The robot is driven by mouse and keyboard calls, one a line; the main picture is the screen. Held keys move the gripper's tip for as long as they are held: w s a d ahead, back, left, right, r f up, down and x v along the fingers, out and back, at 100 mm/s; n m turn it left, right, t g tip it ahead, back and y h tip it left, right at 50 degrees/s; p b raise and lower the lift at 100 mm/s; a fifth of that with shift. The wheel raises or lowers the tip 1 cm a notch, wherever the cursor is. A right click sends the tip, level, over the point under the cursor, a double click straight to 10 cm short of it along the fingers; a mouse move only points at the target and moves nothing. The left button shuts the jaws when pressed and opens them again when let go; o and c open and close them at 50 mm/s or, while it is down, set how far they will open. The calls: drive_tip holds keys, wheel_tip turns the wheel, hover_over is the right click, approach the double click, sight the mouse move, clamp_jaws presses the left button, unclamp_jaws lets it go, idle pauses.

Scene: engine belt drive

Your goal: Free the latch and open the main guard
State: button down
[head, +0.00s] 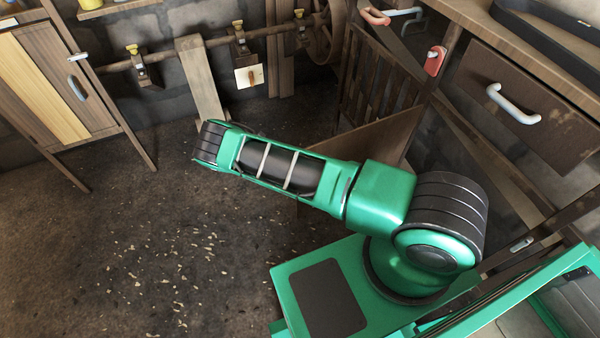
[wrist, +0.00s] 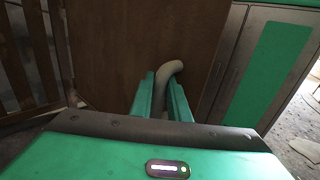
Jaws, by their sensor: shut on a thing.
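In the wrist view my gripper (wrist: 164,92) is shut on a pale curved handle (wrist: 171,67), whose bent top rises between the green fingers. A broad brown panel (wrist: 120,40) stands right behind the handle. I cannot tell whether the handle is fixed to it. In the head view my arm hides the gripper and the handle. A brown panel (head: 372,150) shows behind the arm, beside a dark slatted guard (head: 372,75). A red latch-like piece (head: 435,60) sits on the post right of the slats. Whether the latch is free cannot be told.
A workbench with a drawer and pale handle (head: 514,104) stands at the right. A wooden cabinet (head: 50,85) stands at the left. A shaft (head: 185,50) with brackets and a wheel (head: 325,35) runs along the back wall. The littered floor (head: 130,240) at the left is open.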

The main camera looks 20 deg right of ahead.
drive_tip(key=shift+d, duration=0.3)
drive_tip(key=c, duration=2)
unclamp_jaws()
drive_tip(key=shift+a, duration=0.1)
drive_tip(key=shift+a, duration=0.15)
drive_tip(key=shift+w, duration=0.1)
